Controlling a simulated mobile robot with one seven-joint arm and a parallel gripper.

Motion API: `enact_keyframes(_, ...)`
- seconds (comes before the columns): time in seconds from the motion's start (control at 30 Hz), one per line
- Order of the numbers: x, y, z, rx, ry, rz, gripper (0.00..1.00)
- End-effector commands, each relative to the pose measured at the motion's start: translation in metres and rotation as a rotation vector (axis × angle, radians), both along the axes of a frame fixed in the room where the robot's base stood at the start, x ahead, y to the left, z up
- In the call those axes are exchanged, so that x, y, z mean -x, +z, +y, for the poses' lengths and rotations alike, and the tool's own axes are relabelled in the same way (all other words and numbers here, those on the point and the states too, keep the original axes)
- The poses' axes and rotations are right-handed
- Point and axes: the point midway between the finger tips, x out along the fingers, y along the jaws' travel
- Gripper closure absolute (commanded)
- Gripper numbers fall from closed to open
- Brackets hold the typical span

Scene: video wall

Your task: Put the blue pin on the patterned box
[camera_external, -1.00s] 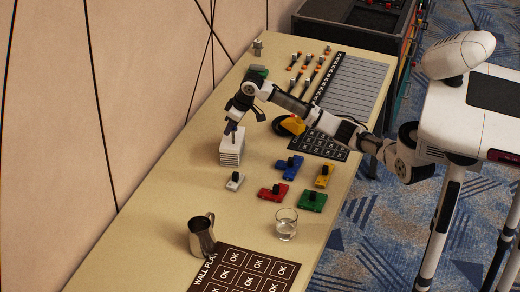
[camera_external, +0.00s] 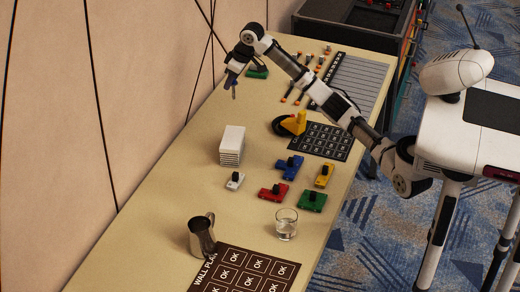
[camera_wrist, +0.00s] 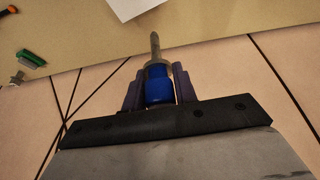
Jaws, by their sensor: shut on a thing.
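My gripper (camera_external: 233,84) is raised over the far left part of the table, close to the wall. In the wrist view its dark fingers (camera_wrist: 158,78) are shut on the blue pin (camera_wrist: 158,92), which has a blue body, a grey collar and a thin metal tip pointing away from the palm. A white box with striped sides (camera_external: 232,143) stands nearer the camera on the table; it is the likeliest patterned box. Its top looks bare, and my gripper is apart from it. A white corner (camera_wrist: 132,6) at the wrist view's top edge is probably this box.
Red, blue, yellow, green and pale blocks with black knobs stand in front of the box, including the red one (camera_external: 273,192). A glass (camera_external: 286,224) and metal jug (camera_external: 201,236) are nearer. A yellow tape dispenser (camera_external: 290,124) is to the right. The wall borders the table's left.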

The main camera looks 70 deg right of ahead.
Motion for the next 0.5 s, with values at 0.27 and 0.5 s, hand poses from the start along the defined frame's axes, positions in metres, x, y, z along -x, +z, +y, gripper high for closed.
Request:
enact_keyframes(0.27, 0.004, 0.000, -0.037, -0.003, -0.019, -0.011, 0.99)
enact_keyframes(0.5, 0.005, -0.040, -0.042, -0.004, -0.021, -0.011, 0.99)
